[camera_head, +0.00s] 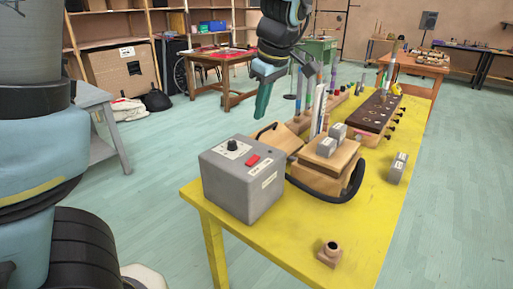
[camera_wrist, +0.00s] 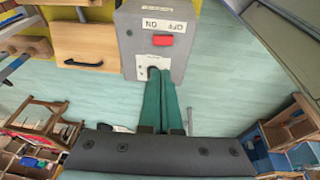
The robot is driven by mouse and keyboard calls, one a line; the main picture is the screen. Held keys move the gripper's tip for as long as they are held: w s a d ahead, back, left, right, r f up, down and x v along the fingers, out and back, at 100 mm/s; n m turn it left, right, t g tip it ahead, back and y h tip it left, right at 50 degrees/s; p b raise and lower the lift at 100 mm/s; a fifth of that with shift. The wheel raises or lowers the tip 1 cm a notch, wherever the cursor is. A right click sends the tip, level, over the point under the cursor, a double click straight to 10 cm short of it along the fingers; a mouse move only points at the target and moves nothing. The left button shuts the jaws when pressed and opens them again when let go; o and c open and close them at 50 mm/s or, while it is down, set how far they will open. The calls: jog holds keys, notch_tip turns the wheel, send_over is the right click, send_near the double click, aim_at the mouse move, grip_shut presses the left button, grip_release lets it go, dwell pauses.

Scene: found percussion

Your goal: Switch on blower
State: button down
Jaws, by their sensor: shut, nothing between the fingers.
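The blower is a grey box (camera_head: 243,178) at the near left corner of the yellow table. It also shows at the top of the wrist view (camera_wrist: 180,12). Its red switch (camera_head: 253,160) is on the top face, beside a label. In the wrist view the red switch (camera_wrist: 163,40) sits beside upside-down ON and OFF lettering; which way it is tipped I cannot tell. A black knob (camera_head: 232,145) is on the same face. My gripper (camera_head: 261,116) has green fingers, shut and empty, above the box. In the wrist view the fingertips (camera_wrist: 161,74) overlap the knob area, short of the switch.
A wooden bellows-like piece (camera_head: 325,165) with a black hose and grey blocks stands right of the box. A small brown fitting (camera_head: 329,254) lies at the front of the yellow table (camera_head: 290,232). Tubes and a dark board (camera_head: 367,112) stand farther back.

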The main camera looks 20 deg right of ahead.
jog(key=p, duration=0.3)
send_near(253, 157)
jog(key=x, duration=0.5)
jog(key=shift+w+f, duration=0.1)
jog(key=shift+w, duration=0.05)
jog(key=shift+f, duration=0.6)
